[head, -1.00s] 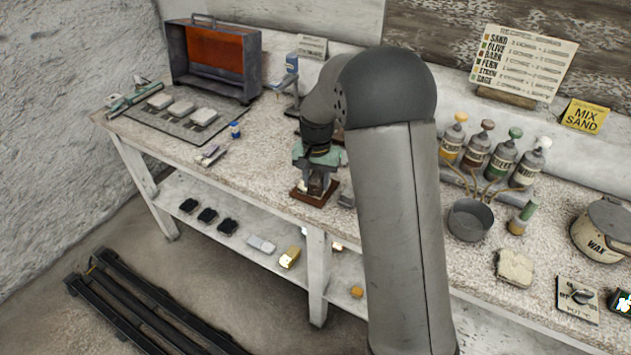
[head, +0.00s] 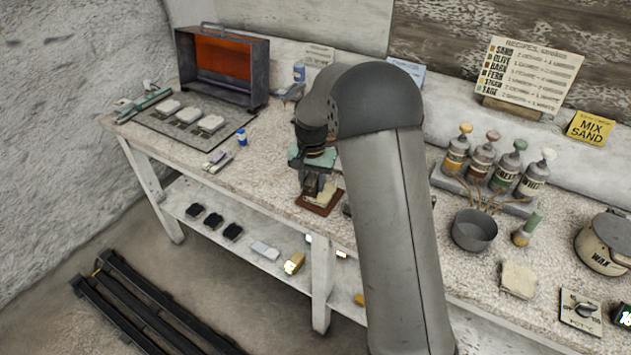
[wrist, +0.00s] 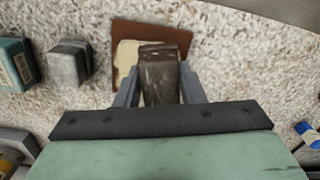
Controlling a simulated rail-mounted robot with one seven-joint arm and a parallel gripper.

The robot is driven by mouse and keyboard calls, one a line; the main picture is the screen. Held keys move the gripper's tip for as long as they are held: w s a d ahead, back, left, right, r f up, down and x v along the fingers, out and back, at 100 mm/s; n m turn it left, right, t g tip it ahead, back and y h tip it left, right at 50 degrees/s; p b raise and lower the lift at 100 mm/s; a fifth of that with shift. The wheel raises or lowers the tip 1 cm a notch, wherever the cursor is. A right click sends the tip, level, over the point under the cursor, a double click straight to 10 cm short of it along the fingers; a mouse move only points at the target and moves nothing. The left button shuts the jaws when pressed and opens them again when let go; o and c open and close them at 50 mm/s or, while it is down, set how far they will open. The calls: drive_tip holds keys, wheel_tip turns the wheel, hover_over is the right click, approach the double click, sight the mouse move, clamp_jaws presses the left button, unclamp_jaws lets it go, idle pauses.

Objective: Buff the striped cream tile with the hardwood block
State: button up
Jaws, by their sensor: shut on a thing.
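My gripper (wrist: 160,88) is shut on a dark brown block (wrist: 160,72), which looks like the hardwood block, with worn pale marks on its face. The block is over a cream tile (wrist: 128,56) and hides much of it; I cannot tell whether they touch. The tile's stripes cannot be made out. The tile lies on a red-brown board (wrist: 125,30) on the bench. In the head view my gripper (head: 313,185) is above the board (head: 318,208), with a cream part of the tile (head: 328,194) showing on the right.
In the wrist view a grey block (wrist: 69,65) and a teal block (wrist: 14,66) stand left of the board. In the head view pale tiles (head: 187,115) lie on a dark mat at left. A metal pot (head: 474,231) and bottles (head: 480,155) stand at right.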

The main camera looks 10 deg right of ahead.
drive_tip(key=shift+f+b, duration=0.4)
drive_tip(key=shift+f, duration=0.25)
idle(0.3)
drive_tip(key=shift+w+d+r, duration=0.15)
drive_tip(key=shift+w+d, duration=0.05)
drive_tip(key=shift+w, duration=0.15)
drive_tip(key=shift+w+d, duration=0.25)
drive_tip(key=shift+w, duration=0.2)
drive_tip(key=shift+s+a+f+b, duration=0.2)
drive_tip(key=shift+s+a, duration=0.25)
drive_tip(key=shift+s, duration=0.4)
drive_tip(key=shift+s+a+f+b, duration=0.15)
drive_tip(key=shift+s+a, duration=0.25)
drive_tip(key=shift+s, duration=0.4)
drive_tip(key=shift+w+d+r+p, duration=0.15)
drive_tip(key=shift+w+d+p, duration=0.25)
drive_tip(key=shift+w, duration=0.4)
drive_tip(key=shift+w+d+r+p, duration=0.2)
drive_tip(key=shift+w+d, duration=0.25)
drive_tip(key=shift+w, duration=0.35)
drive_tip(key=shift+f, duration=0.1)
